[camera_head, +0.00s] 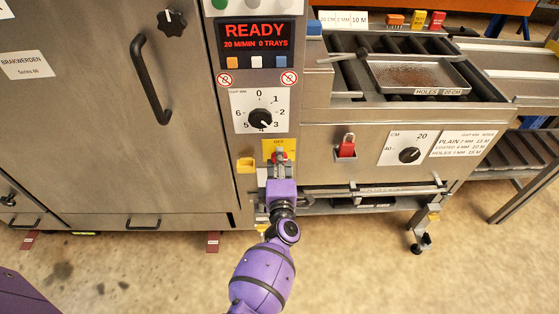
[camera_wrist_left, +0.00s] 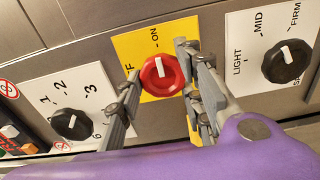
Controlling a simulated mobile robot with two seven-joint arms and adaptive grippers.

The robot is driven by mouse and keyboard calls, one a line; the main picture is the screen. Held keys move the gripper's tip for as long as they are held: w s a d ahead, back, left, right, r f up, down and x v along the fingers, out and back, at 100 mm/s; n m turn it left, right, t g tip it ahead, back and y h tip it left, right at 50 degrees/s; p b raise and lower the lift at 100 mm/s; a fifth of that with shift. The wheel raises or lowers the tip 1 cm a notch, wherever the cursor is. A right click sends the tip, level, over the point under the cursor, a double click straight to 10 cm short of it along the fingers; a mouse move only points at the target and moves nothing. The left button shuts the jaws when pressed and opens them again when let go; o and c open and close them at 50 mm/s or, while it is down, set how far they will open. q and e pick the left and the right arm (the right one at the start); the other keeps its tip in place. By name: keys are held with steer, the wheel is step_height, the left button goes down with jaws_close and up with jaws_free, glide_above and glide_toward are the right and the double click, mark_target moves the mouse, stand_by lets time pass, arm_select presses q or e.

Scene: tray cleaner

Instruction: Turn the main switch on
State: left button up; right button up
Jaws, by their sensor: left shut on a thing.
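The main switch (camera_head: 278,157) is a red knob on a yellow plate (camera_head: 270,145), low on the machine's front column. In the left wrist view the red knob (camera_wrist_left: 160,78) has a white pointer that points up, toward the ON mark. The OFF label is partly hidden by a finger. My left gripper (camera_head: 279,168) reaches the switch from below. In the left wrist view its grey fingers (camera_wrist_left: 157,62) are shut on the knob, one on each side. My right gripper is not in view.
Above is a numbered black dial (camera_head: 261,118) and a READY display (camera_head: 256,37). A yellow part (camera_head: 246,165) juts out left of the switch. A red padlock (camera_head: 347,147) hangs to the right. In the left wrist view a LIGHT-MID-FIRM dial (camera_wrist_left: 287,65) sits close by.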

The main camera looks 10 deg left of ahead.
arm_select(q)
steer(key=shift+w+a+r, duration=0.15)
steer(key=shift+w+r, duration=0.05)
steer(key=shift+r, duration=0.25)
steer(key=o, duration=1)
steer(key=shift+c, duration=0.2)
steer(key=shift+o, duration=0.5)
steer(key=shift+s+f, duration=0.1)
steer(key=shift+f, duration=0.15)
steer(key=v, duration=1.2)
